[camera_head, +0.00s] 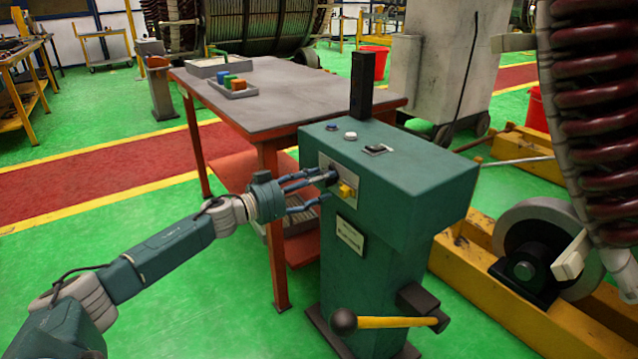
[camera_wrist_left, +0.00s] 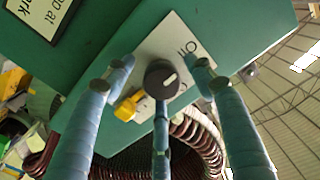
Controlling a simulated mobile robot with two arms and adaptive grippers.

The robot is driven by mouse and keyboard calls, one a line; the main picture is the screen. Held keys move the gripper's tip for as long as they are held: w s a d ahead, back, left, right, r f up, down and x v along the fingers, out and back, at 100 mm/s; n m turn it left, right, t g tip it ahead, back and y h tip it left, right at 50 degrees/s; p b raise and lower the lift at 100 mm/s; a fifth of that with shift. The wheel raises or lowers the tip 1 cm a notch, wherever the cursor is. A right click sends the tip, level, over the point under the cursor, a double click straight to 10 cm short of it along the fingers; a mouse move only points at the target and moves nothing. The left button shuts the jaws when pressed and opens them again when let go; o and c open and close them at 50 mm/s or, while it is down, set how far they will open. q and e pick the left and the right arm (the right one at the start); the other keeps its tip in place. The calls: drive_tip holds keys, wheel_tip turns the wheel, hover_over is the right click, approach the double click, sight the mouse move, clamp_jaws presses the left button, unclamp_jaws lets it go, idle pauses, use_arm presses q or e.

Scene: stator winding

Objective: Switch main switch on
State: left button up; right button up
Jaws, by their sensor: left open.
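The main switch is a black round knob with a white mark, seen in the left wrist view (camera_wrist_left: 161,78). It sits on a pale plate (camera_wrist_left: 150,45) with rotated, partly hidden lettering, on the green control cabinet (camera_head: 400,190). A yellow part (camera_head: 347,190) sits beside the knob, also on the plate in the left wrist view (camera_wrist_left: 127,108). My left gripper (camera_head: 318,187) is open in front of the plate, its three fingers spread around the knob. I cannot tell whether they touch it. My right gripper is not in view.
The cabinet top has a black post (camera_head: 361,85), buttons and a small black switch (camera_head: 376,149). A lever with a yellow handle (camera_head: 385,322) sticks out low in front. A table (camera_head: 300,95) stands behind, and a large coil (camera_head: 600,120) is at right. Green floor is free at left.

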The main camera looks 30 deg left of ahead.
use_arm(q)
drive_tip(key=c, duration=1.1)
drive_tip(key=shift+m, duration=0.3)
drive_tip(key=shift+c, duration=0.2)
